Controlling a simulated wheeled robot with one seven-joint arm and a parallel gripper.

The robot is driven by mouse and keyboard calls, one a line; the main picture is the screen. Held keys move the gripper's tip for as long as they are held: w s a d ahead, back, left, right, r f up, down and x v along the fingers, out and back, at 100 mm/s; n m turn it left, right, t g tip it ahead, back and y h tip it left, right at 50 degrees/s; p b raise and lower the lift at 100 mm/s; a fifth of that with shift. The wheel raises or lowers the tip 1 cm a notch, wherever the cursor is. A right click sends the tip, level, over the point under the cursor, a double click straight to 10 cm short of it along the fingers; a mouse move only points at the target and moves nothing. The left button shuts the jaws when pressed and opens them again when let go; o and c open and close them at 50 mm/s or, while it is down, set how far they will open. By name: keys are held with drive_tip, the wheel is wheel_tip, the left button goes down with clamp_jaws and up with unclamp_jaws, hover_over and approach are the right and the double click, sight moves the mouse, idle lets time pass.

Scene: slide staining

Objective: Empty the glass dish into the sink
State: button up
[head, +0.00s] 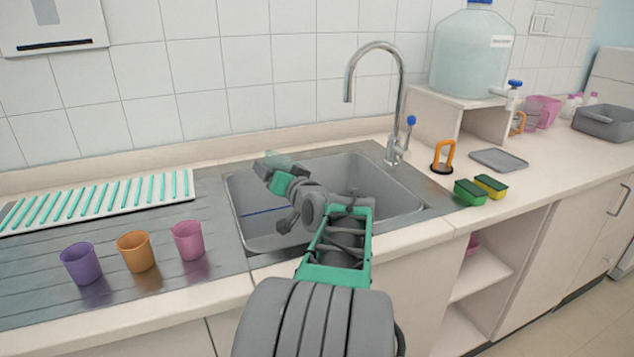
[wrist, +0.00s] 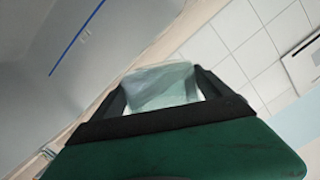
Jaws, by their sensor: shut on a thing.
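The glass dish (wrist: 160,85) is clear and pale green. It sits between the two dark fingers of my gripper (wrist: 160,98) in the wrist view, and my gripper is shut on it. In the head view the dish (head: 279,157) shows only in part beyond my gripper (head: 270,168), over the back left of the sink. The dish looks tilted in the wrist view; I cannot tell whether anything is in it. The grey sink (head: 400,196) is a single basin with a blue line on its inner wall. My arm hides part of its front.
A tall curved tap (head: 402,100) stands behind the sink. Purple (head: 81,263), orange (head: 135,251) and pink (head: 188,240) cups stand on the left drainer, before a striped rack (head: 100,203). Sponges (head: 470,192) lie right of the sink. A large water bottle (head: 472,55) stands on a shelf.

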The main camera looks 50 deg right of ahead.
drive_tip(key=shift+s+d+f+m+p, duration=0.1)
drive_tip(key=shift+s+d+m+p, duration=0.2)
drive_tip(key=shift+d+m+p, duration=0.3)
drive_tip(key=shift+f+m, duration=0.3)
drive_tip(key=shift+f, duration=0.1)
drive_tip(key=shift+d+f+y, duration=0.15)
drive_tip(key=shift+f+y, duration=0.15)
drive_tip(key=shift+s+d+f+m+p, duration=0.15)
drive_tip(key=shift+f+m+p, duration=0.15)
drive_tip(key=shift+f+m, duration=0.15)
drive_tip(key=shift+m+p, duration=0.35)
drive_tip(key=shift+p, duration=0.05)
drive_tip(key=shift+f+m+t+p, duration=0.2)
drive_tip(key=shift+m+t+p, duration=0.1)
drive_tip(key=shift+m+p, duration=0.15)
drive_tip(key=shift+s+d+r+m+y+p, duration=0.2)
drive_tip(key=shift+r+m+p, duration=0.25)
drive_tip(key=shift+m+p, duration=0.5)
drive_tip(key=shift+s+d+r+m+y+p, duration=0.15)
drive_tip(key=shift+r+m+p, duration=0.35)
drive_tip(key=shift+p, duration=0.65)
drive_tip(key=shift+s+d+r+m+t+p, duration=0.2)
drive_tip(key=shift+d+m+t+p, duration=0.2)
drive_tip(key=shift+d+m+p, duration=0.25)
idle(0.5)
